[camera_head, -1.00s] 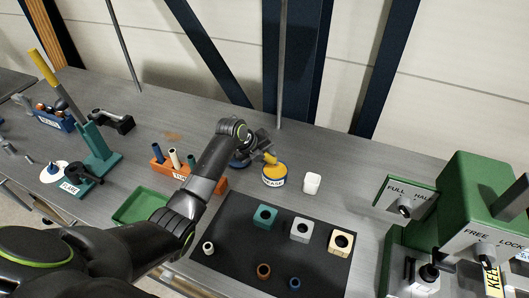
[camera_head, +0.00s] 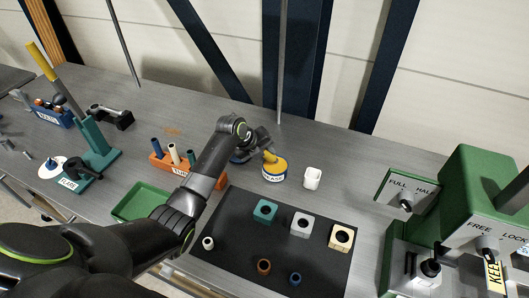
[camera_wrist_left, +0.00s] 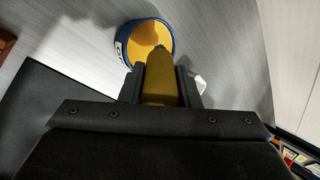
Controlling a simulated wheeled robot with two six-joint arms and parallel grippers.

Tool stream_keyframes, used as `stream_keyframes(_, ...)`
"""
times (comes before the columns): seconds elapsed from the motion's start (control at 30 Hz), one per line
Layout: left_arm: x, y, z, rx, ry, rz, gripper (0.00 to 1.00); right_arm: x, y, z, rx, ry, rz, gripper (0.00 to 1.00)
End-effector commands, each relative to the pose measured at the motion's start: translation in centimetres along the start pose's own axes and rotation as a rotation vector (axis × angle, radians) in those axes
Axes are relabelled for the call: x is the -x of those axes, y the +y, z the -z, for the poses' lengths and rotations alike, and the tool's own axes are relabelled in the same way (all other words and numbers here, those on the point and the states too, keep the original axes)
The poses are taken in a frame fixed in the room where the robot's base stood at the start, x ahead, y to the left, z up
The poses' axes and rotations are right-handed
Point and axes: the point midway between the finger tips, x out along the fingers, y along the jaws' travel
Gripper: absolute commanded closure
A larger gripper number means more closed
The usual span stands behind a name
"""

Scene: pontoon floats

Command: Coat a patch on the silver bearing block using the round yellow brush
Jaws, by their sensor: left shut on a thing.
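My left gripper (camera_head: 262,150) is shut on the round yellow brush (camera_head: 268,157). In the left wrist view the brush (camera_wrist_left: 160,80) sits between the two dark fingers, its tip over the open mouth of the blue-rimmed grease tub (camera_wrist_left: 122,30). The tub (camera_head: 274,178) has a label and a yellow inside; I cannot tell whether the tip touches the grease. The silver bearing block (camera_head: 301,226), with a dark round bore, stands on the black mat (camera_head: 225,245) between a teal block (camera_head: 265,211) and a cream block (camera_head: 341,238). My right gripper is not in view.
A white cup (camera_head: 312,178) stands right of the tub. Small rings, white (camera_head: 208,243), orange (camera_head: 263,266) and blue (camera_head: 295,279), lie on the mat's front. A green tray (camera_head: 140,203) and orange rack (camera_head: 170,162) are left. Green machinery (camera_head: 470,190) stands at right.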

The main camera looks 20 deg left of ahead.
Motion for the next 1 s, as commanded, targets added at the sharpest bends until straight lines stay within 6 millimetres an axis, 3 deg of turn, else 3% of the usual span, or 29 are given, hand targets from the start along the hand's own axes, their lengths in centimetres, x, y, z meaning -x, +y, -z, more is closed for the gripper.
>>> stream_keyframes(1.0,-1.08,0.69,0.25,0.000,0.000,0.000,0.93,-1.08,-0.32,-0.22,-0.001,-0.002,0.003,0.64)
